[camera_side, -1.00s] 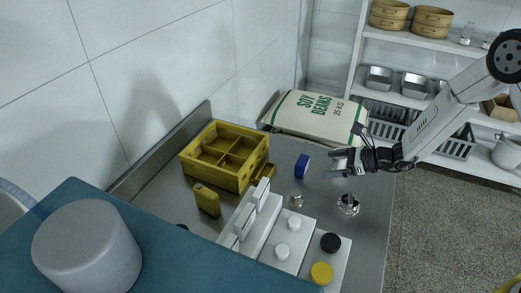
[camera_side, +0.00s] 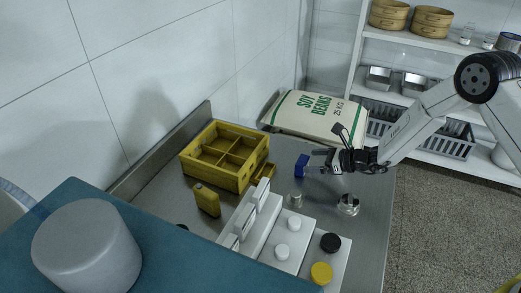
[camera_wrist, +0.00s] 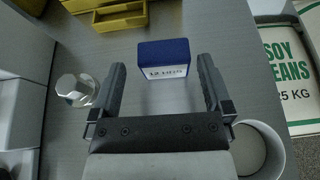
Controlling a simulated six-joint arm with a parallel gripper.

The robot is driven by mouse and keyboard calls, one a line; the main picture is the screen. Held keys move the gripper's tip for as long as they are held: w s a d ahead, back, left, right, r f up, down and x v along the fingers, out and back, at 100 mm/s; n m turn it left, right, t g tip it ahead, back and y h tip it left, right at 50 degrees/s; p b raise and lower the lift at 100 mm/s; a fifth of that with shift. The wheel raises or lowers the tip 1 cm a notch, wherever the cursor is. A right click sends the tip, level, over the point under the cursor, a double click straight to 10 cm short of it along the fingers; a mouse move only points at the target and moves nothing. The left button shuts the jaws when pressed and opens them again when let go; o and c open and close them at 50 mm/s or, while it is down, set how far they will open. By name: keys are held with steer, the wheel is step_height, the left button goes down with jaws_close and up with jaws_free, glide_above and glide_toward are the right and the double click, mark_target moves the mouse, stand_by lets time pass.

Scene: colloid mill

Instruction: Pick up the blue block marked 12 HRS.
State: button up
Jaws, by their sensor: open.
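The blue block (camera_wrist: 164,58) stands on the metal table in the wrist view, and its near face carries a white label reading 12 HRS. It also shows in the side view (camera_side: 301,165), just left of my gripper (camera_side: 313,161). In the wrist view my gripper (camera_wrist: 160,82) is open, with one finger to each side of the block's line. The block lies just beyond the fingertips, roughly centred between them. I cannot tell whether either finger touches it.
A yellow divided box (camera_side: 221,154) stands at the back left. A small metal piece (camera_wrist: 76,90) lies left of my left finger, and a round cup-like thing (camera_wrist: 254,152) is at lower right. The soy beans sack (camera_side: 314,115) lies behind. White blocks (camera_side: 262,215) stand in front.

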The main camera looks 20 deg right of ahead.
mark_target(302, 160)
steer(key=shift+w+a+f, duration=0.25)
steer(key=shift+w+a, duration=0.15)
steer(key=shift+w+a+f, duration=0.1)
steer(key=shift+x, duration=2.45)
steer(key=shift+w, duration=0.15)
steer(key=c, duration=1)
steer(key=shift+c, duration=0.2)
